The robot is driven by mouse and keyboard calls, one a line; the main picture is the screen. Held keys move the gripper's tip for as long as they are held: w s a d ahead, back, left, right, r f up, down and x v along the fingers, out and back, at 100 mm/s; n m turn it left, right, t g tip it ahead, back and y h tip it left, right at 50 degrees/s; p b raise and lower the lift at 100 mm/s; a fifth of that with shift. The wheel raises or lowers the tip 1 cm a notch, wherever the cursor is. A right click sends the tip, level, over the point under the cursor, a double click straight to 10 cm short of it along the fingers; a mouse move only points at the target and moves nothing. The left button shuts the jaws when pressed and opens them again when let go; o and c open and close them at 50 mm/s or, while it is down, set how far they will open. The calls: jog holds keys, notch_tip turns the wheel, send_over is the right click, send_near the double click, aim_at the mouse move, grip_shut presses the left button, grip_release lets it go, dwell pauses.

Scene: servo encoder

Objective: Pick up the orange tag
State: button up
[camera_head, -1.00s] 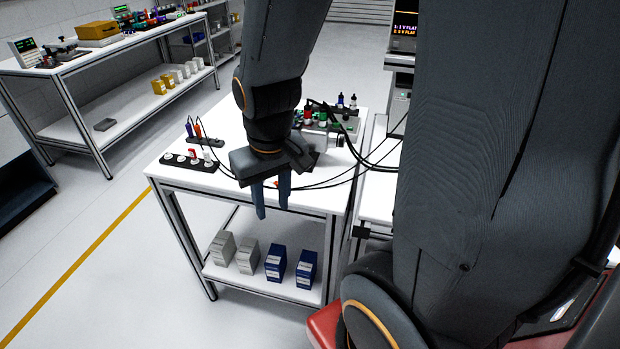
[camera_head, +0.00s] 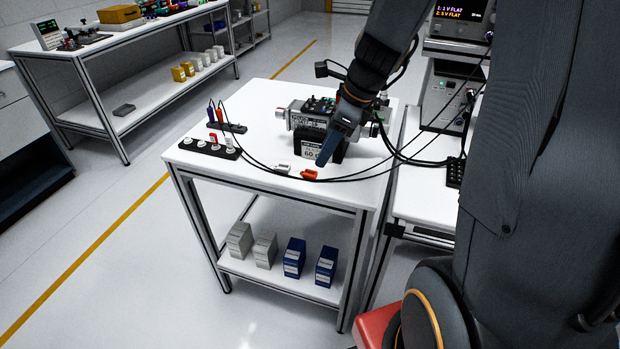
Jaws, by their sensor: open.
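The orange tag (camera_head: 309,174) lies on the white table top (camera_head: 245,180) near its front edge, beside a small white tag (camera_head: 282,168) to its left. A dark cable runs along the tags. My gripper (camera_head: 324,162) is open and empty, seen nearly side-on, so only one finger shows clearly. Its tip is close to the orange tag, up and to the right of it in the picture. I cannot tell how high the tip is above the table.
Behind my gripper stands a servo unit (camera_head: 306,122) with a black labelled block (camera_head: 310,150). A black strip with white knobs (camera_head: 208,148) and a holder with coloured probes (camera_head: 227,127) are at the left. Boxes (camera_head: 293,258) stand on the lower shelf. Cables cross the table top.

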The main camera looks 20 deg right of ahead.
aim_at(311, 172)
jog(key=shift+m, duration=0.7)
jog(key=x, duration=0.8)
jog(key=shift+w, duration=0.3)
jog(key=shift+r, duration=0.1)
grip_shut()
